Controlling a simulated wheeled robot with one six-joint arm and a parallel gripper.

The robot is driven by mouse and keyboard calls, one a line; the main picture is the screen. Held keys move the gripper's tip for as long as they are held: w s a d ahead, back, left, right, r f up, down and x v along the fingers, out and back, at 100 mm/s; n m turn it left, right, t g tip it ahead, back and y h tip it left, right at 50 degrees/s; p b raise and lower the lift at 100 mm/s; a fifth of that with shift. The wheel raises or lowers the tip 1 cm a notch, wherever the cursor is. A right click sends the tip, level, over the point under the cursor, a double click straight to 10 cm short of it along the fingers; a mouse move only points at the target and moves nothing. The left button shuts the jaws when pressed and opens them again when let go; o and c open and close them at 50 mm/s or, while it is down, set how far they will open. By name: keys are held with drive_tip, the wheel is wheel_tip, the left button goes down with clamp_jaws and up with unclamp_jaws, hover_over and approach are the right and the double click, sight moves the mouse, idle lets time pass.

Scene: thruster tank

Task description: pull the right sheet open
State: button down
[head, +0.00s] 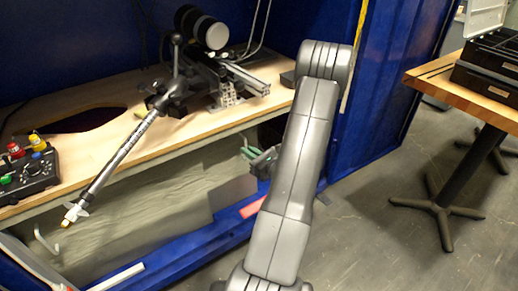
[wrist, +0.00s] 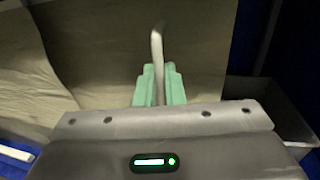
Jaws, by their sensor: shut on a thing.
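My gripper (wrist: 158,72) has green fingers shut on a pale, upright handle (wrist: 157,45) in the wrist view. Behind the handle hangs a tan sheet (wrist: 200,65), the right one. Another tan sheet (wrist: 28,80), creased and slanting, shows at the left. In the head view my gripper (head: 256,156) is below the bench edge, at the right end of the tan sheeting (head: 160,210). My arm hides part of that area, and the held handle is hard to make out there. A pale hook (head: 45,241) shows at the lower left.
A wooden bench (head: 95,150) above carries a control box (head: 25,170), a slanted metal rod (head: 122,148) and a dark cylinder device (head: 203,28). A blue wall (head: 385,90) stands right of my arm. Grey floor (head: 370,240) is clear before the table (head: 465,85).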

drive_tip(key=b, duration=0.2)
approach(213, 156)
drive_tip(key=x, duration=0.4)
drive_tip(key=shift+w+a, duration=0.2)
drive_tip(key=shift+a, duration=0.15)
drive_tip(key=c, duration=1.5)
unclamp_jaws()
drive_tip(key=shift+c, duration=0.2)
drive_tip(key=p+v, duration=0.2)
drive_tip(key=v, duration=1.1)
drive_tip(key=shift+s+d, duration=0.25)
drive_tip(key=shift+s, duration=0.05)
drive_tip(key=b+x, duration=0.1)
drive_tip(key=x, duration=1.2)
drive_tip(key=shift+w+a+b, duration=0.25)
drive_tip(key=shift+w+b, duration=0.1)
